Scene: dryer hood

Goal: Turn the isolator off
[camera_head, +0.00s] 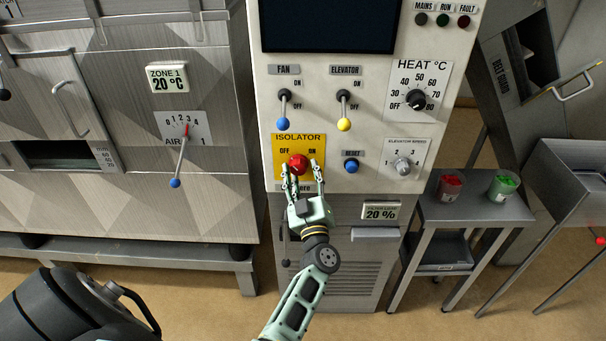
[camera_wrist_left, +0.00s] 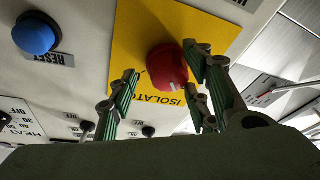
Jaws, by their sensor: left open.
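The isolator is a red rotary knob (camera_head: 298,163) on a yellow plate (camera_head: 284,148) marked ISOLATOR, with OFF on the left and ON on the right. In the left wrist view the red knob (camera_wrist_left: 167,66) shows between the open fingers (camera_wrist_left: 165,95), nearer the right-hand finger. I cannot tell whether a finger touches it. The knob's pointer direction is not clear. My right gripper is not in view.
A blue RESET button (camera_head: 351,166) and an elevator speed knob (camera_head: 403,166) are right of the isolator. The blue fan lever (camera_head: 283,123) and yellow elevator lever (camera_head: 344,123) are above. A side table (camera_head: 470,208) holds red and green containers.

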